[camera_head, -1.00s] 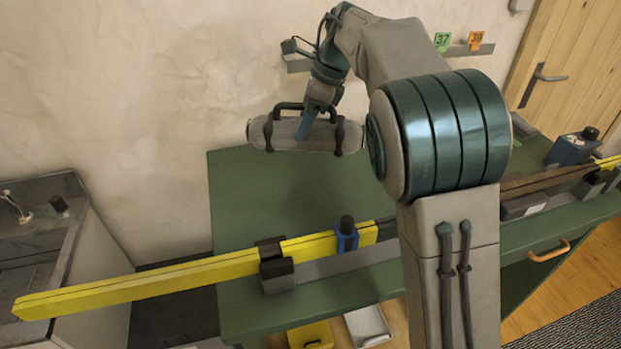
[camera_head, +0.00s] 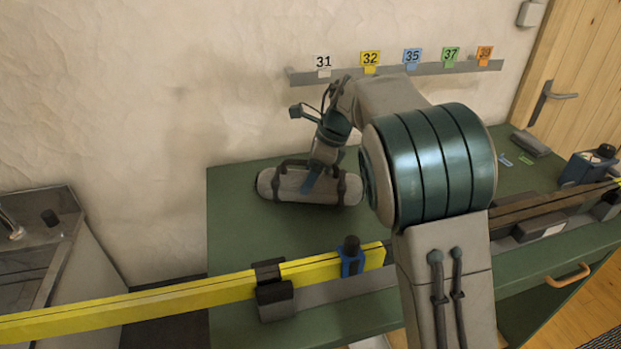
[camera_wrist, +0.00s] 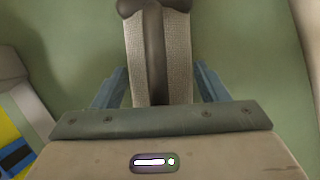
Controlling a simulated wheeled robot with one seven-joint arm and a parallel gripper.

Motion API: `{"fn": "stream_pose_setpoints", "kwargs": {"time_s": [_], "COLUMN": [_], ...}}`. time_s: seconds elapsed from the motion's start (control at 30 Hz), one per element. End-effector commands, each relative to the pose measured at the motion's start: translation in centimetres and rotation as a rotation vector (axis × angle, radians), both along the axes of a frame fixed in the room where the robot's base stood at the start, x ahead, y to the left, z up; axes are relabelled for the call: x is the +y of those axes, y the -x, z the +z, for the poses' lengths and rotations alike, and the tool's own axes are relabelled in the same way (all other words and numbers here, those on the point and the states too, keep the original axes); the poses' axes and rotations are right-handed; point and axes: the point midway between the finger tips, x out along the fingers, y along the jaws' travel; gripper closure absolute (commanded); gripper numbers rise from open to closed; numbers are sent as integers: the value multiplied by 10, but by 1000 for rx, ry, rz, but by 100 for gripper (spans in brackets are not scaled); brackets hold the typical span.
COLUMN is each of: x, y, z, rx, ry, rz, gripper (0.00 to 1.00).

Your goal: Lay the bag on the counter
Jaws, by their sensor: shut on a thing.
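The grey bag (camera_head: 285,188) with dark straps and a dark handle lies level at the back left of the green counter (camera_head: 240,235). It is at or just above the counter's surface; I cannot tell whether it touches. My gripper (camera_head: 311,182) comes down on it from above and is shut on the bag near its middle. In the wrist view, the bag (camera_wrist: 178,65) with a dark strap shows between the blue fingers of my gripper (camera_wrist: 160,88), with green counter on both sides.
A long yellow ski (camera_head: 215,289) lies in clamps along the counter's front, with a blue clamp (camera_head: 350,262) on it. A rail with numbered tags (camera_head: 370,60) is on the wall behind. A dark ski (camera_head: 540,208) and a blue tool (camera_head: 590,168) are at right. Counter left of the bag is clear.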

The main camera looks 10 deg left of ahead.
Motion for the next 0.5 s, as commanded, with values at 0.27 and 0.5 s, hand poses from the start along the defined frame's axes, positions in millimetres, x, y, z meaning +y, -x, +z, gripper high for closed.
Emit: {"fn": "stream_pose_setpoints", "kwargs": {"time_s": [0.27, 0.5], "x": [0, 0], "y": [0, 0], "z": [-12, -14], "rx": [-3, 0], "ry": [-1, 1], "rz": [1, 1], "gripper": [74, 11]}}
